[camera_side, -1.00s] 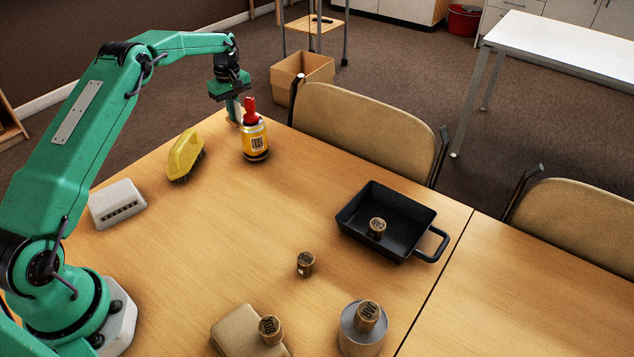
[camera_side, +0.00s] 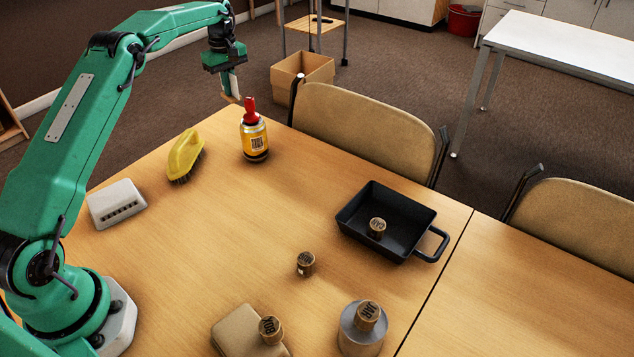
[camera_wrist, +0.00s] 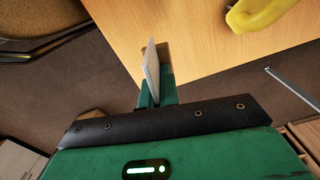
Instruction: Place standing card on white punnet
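The standing card (camera_side: 235,99), a thin pale card with a wooden foot, is held in my gripper (camera_side: 231,88) above the table's far left corner. In the wrist view the card's pale face (camera_wrist: 151,68) shows nearly edge-on between the green fingers (camera_wrist: 156,95), which are shut on it. A white box (camera_side: 117,204) with a row of dark slots lies at the table's left edge. It looks like the punnet, perhaps upside down, and nothing rests on it. My gripper is well behind and to the right of it.
A yellow brush (camera_side: 185,156) and a yellow bottle with red top (camera_side: 254,141) stand near the card. A black pan (camera_side: 418,209) holds a wooden plug. Another plug (camera_side: 305,264) stands mid-table. A beige box (camera_side: 235,332) and grey tin (camera_side: 361,334) bear plugs in front.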

